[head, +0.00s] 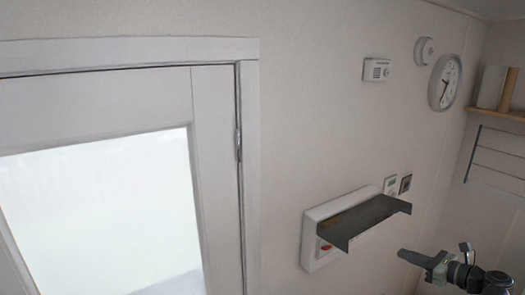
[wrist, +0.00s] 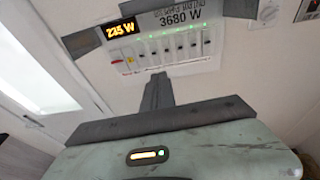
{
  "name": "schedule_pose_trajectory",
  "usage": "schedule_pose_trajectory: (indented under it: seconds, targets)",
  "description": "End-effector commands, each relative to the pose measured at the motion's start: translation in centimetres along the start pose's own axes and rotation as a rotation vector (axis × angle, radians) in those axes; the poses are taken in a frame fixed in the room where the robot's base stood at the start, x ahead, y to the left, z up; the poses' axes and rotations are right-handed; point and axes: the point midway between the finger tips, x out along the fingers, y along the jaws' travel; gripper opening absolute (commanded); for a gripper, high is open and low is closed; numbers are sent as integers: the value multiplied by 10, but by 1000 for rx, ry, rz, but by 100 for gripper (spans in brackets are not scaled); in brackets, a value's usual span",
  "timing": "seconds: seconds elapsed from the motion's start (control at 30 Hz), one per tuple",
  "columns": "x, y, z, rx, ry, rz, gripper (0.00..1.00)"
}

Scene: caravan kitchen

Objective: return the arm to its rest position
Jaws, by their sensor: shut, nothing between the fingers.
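My gripper (head: 408,257) is at the lower right of the head view, a little right of and below the wall box, with clear air around its tip in the picture. In the wrist view my gripper (wrist: 158,82) shows its dark fingers together, shut and empty, pointing at the electrical panel. The white electrical panel (head: 312,243) is on the wall, with its dark cover (head: 370,217) standing out from it. The wrist view shows the panel (wrist: 128,58) with a row of switches, green lights and a lit reading of 225 W. The rest of my arm is mostly cut off.
A white door (head: 216,150) with a bright window fills the left. A control unit (head: 376,69), a round detector (head: 425,50) and a clock (head: 444,82) hang high on the wall. A wooden shelf (head: 497,114) and a rack (head: 496,155) are at the right.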

Motion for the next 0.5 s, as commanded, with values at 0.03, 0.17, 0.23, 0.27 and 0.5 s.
schedule_pose_trajectory:
  seconds: [0.03,0.17,0.23,0.27,0.5]
  targets:
    - [12,6,-6,-4,0,19,0]
    - [44,24,-12,-16,0,69,0]
    - [64,37,-16,-25,0,103,0]
    - [73,44,-18,-28,0,119,0]
    - [160,117,-56,-85,63,278,0]
